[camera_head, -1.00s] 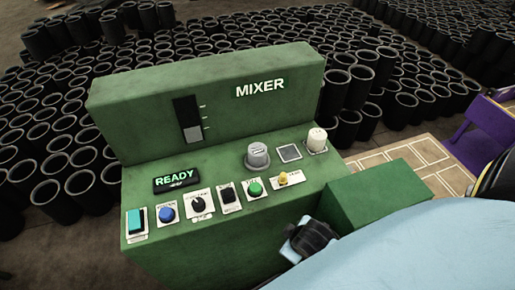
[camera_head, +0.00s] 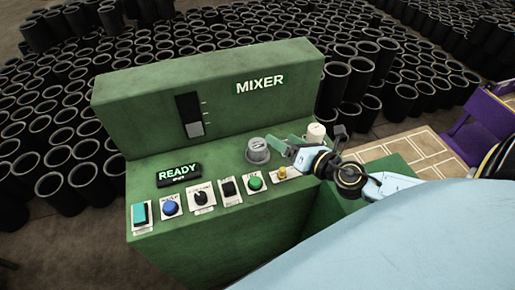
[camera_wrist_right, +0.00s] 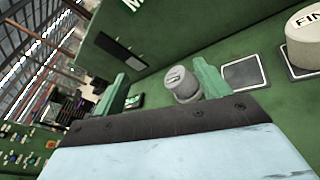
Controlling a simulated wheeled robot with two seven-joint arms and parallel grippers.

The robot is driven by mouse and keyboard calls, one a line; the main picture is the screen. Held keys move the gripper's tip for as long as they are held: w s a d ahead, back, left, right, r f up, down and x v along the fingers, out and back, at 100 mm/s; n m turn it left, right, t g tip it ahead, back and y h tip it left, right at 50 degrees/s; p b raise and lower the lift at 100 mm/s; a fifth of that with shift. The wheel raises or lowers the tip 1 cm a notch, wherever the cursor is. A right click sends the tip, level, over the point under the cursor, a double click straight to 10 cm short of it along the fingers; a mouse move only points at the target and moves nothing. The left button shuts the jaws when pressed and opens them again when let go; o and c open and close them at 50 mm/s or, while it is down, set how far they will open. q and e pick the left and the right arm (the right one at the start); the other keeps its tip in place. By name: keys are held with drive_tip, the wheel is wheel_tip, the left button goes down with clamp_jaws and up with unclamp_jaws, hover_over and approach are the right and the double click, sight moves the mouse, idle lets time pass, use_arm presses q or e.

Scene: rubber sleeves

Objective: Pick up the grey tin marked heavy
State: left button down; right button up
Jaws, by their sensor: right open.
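The grey tin (camera_head: 258,151) stands upright on the green mixer's ledge, left of a white-topped tin (camera_head: 316,132). My right gripper (camera_head: 282,146) reaches in from the right, with its green fingers just right of the grey tin. In the right wrist view the grey tin (camera_wrist_right: 184,88) shows between the two green fingers (camera_wrist_right: 160,72), nearer the right one, and its lower part is partly hidden by that finger. The jaws are open, and I see no grip on the tin. The writing on its lid is too small to read. My left gripper is out of view.
The mixer's upright back panel (camera_head: 220,90) rises behind the tins. A row of buttons and knobs, including a green button (camera_head: 255,183), lies along the ledge's front. A square pad (camera_wrist_right: 244,73) lies between the tins. Many black sleeves stand on the floor behind.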

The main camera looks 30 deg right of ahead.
sight(253, 145)
drive_tip(key=f+n+g+y, duration=0.1)
drive_tip(key=n, duration=0.2)
drive_tip(key=f+n+g+y, duration=0.1)
drive_tip(key=n, duration=0.2)
drive_tip(key=s+f+n+g, duration=0.1)
drive_tip(key=n, duration=0.2)
drive_tip(key=shift+d+f+y, duration=0.15)
drive_tip(key=shift+d+y, duration=0.25)
drive_tip(key=shift+w+f+n, duration=0.1)
drive_tip(key=shift+f+n, duration=0.1)
drive_tip(key=shift+n, duration=0.1)
drive_tip(key=p+x, duration=0.1)
drive_tip(key=x, duration=0.6)
drive_tip(key=shift+w+a+f, duration=0.15)
drive_tip(key=shift+f, duration=0.15)
drive_tip(key=shift+g, duration=0.3)
drive_tip(key=b+x, duration=0.1)
drive_tip(key=x, duration=0.4)
drive_tip(key=shift+w+f, duration=0.15)
drive_tip(key=shift+w, duration=0.1)
drive_tip(key=c, duration=1.2)
